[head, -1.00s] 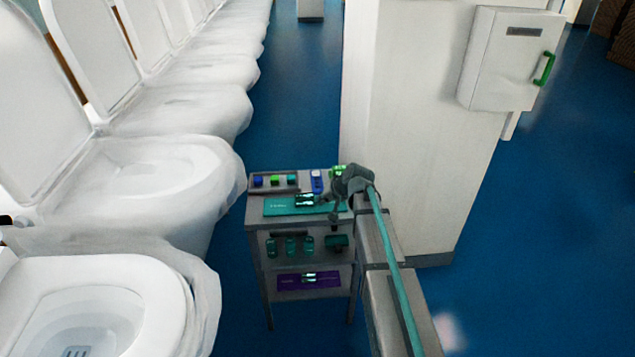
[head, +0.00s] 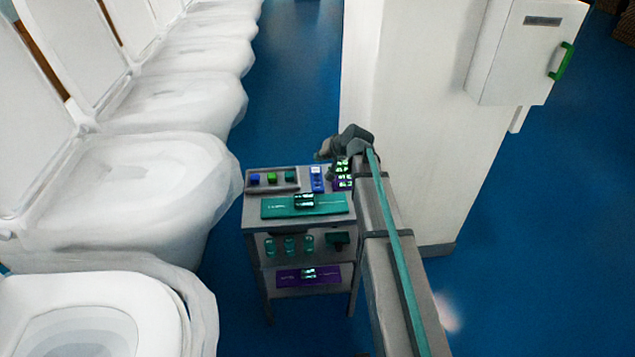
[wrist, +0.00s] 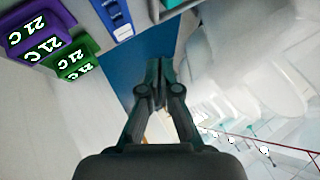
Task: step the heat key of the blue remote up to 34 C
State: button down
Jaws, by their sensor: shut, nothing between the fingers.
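The blue remote (head: 317,180) lies on the top of the cart, right of the small tray of coloured blocks. In the wrist view part of the blue remote (wrist: 114,14) shows at the top edge, with a pale label at its end; the rest is cut off. My gripper (wrist: 156,68) is shut and empty, with its tips apart from the remote in the picture. Purple (wrist: 30,28) and green (wrist: 76,62) displays at the remote's side read 21 C.
The cart top also holds a grey tray (head: 289,188) with coloured blocks and a teal board (head: 275,209). Lower shelves hold several teal items and a purple board (head: 291,280). Plastic-covered toilets (head: 170,180) line the left; a white pillar (head: 415,120) stands right.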

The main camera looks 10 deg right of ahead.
jog(key=shift+f, duration=0.15)
jog(key=b, duration=0.3)
send_over(319, 184)
notch_tip(319, 184, down, 7)
jog(key=shift+s+f, duration=0.1)
jog(key=shift+s, duration=0.05)
jog(key=shift+f+b, duration=0.65)
jog(key=shift+f, duration=0.15)
dwell(0.9)
jog(key=shift+f+b, duration=0.3)
jog(key=shift+b, duration=0.15)
jog(key=shift+f+b, duration=0.35)
jog(key=shift+f, duration=0.05)
dwell(0.5)
jog(key=shift+r, duration=0.15)
dwell(0.3)
jog(key=shift+r+p, duration=0.35)
jog(key=shift+r, duration=0.35)
jog(key=shift+r, duration=0.1)
